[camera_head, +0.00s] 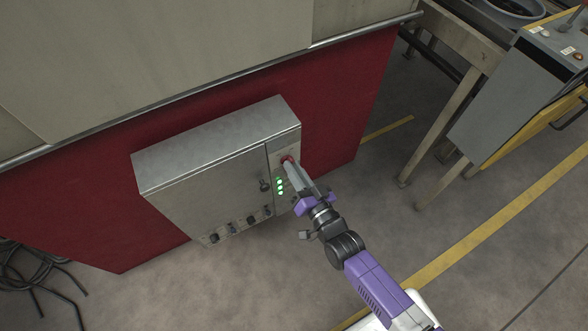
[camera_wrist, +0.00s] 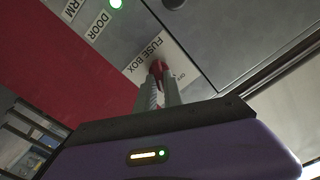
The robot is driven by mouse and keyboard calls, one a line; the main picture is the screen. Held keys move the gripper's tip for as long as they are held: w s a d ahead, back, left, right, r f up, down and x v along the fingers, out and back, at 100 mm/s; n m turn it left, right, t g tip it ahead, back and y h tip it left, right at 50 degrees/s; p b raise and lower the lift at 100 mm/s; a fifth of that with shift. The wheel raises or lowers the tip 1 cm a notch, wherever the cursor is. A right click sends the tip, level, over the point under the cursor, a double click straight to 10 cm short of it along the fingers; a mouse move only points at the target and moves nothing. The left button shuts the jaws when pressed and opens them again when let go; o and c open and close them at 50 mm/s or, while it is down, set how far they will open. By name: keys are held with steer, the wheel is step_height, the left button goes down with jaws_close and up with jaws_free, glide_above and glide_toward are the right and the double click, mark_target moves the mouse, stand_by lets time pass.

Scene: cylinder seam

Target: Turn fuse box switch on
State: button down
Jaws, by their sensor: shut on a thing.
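The grey fuse box cabinet (camera_head: 205,180) is mounted on a red wall panel in the head view. Its red switch (camera_head: 287,160) sits near the top right of the front face. In the wrist view the red switch (camera_wrist: 158,70) is between my fingertips, on a plate labelled "FUSE BOX" (camera_wrist: 150,47). My gripper (camera_head: 292,167), with fingers also in the wrist view (camera_wrist: 159,80), is shut on the switch. An "OFF" mark (camera_wrist: 177,76) shows beside the switch; the fingers hide part of the switch, so I cannot tell its exact position.
Green lights (camera_head: 280,185) are lit below the switch. A black latch (camera_head: 264,185) and several black knobs (camera_head: 251,220) are on the cabinet. A grey control console (camera_head: 510,95) stands at the right. Cables (camera_head: 35,275) lie at the lower left. The floor between is clear.

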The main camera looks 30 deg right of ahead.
stand_by(0.4)
steer(key=c, duration=1.5)
jaws_free()
steer(key=shift+o, duration=0.2)
steer(key=s+p, duration=0.1)
steer(key=s, duration=0.6)
steer(key=shift+s, duration=0.4)
